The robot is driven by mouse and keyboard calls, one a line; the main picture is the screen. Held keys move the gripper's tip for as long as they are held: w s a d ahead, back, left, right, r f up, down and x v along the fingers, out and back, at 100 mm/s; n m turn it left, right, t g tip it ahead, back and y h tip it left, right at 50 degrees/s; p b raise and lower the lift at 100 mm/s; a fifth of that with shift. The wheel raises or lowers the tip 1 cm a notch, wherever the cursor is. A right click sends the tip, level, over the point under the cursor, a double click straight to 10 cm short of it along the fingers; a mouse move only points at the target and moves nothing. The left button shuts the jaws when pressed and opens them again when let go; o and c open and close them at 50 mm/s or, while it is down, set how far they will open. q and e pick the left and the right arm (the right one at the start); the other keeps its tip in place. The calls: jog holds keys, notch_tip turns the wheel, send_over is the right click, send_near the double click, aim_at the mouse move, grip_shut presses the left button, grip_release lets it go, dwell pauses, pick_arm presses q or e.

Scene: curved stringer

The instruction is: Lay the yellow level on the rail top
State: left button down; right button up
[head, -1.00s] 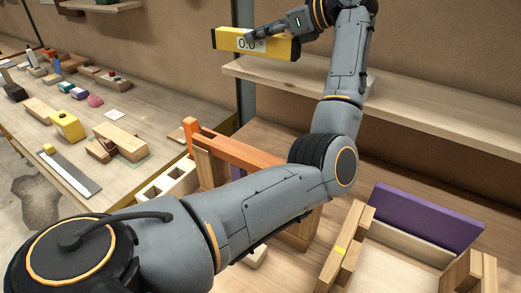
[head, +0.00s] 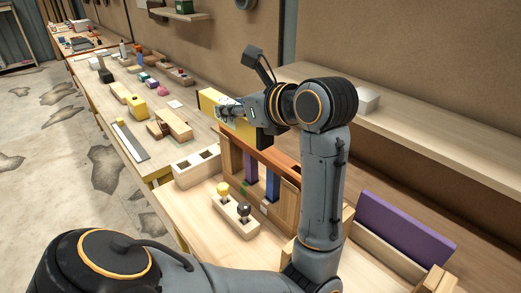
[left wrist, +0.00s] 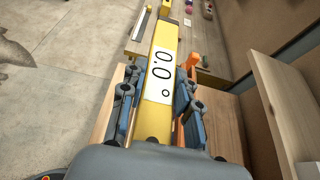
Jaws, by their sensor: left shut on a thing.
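My left gripper (head: 232,112) is shut on the yellow level (head: 207,103), across its middle, and holds it up. In the head view, the orange rail (head: 268,153) runs below and right of the level, on wooden supports. The level overlaps the rail's far end in this view; I cannot tell the gap between them. Part of the rail is hidden behind my left arm. An orange piece (left wrist: 193,61) shows beside the level in the left wrist view. My right gripper is out of view.
A wooden shelf (head: 430,128) runs along the wall. A purple panel (head: 405,228) stands at right. The bench behind holds several blocks.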

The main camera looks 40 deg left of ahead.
pick_arm(q)
jog(key=shift+s+d, duration=0.15)
jog(key=shift+s, duration=0.1)
jog(key=shift+w+f+p, duration=0.15)
jog(key=shift+w+p, duration=0.15)
jog(key=w+a+f+p, duration=0.1)
jog(key=w+f, duration=0.2)
jog(key=w, duration=0.1)
jog(key=w+a+f+p, duration=0.1)
jog(key=w+f+p, duration=0.1)
jog(key=w+f, duration=0.1)
jog(key=w+a+f+p, duration=0.1)
jog(key=w+f+p, duration=0.1)
jog(key=w, duration=0.3)
jog(key=shift+a+f, duration=0.4)
jog(key=shift+w+f, duration=0.1)
jog(key=shift+f, duration=0.1)
jog(key=f, duration=0.1)
jog(key=f+p, duration=0.1)
jog(key=p, duration=0.1)
jog(key=shift+w+a+f, duration=0.1)
jog(key=shift+w+f, duration=0.15)
jog(key=shift+f, duration=0.65)
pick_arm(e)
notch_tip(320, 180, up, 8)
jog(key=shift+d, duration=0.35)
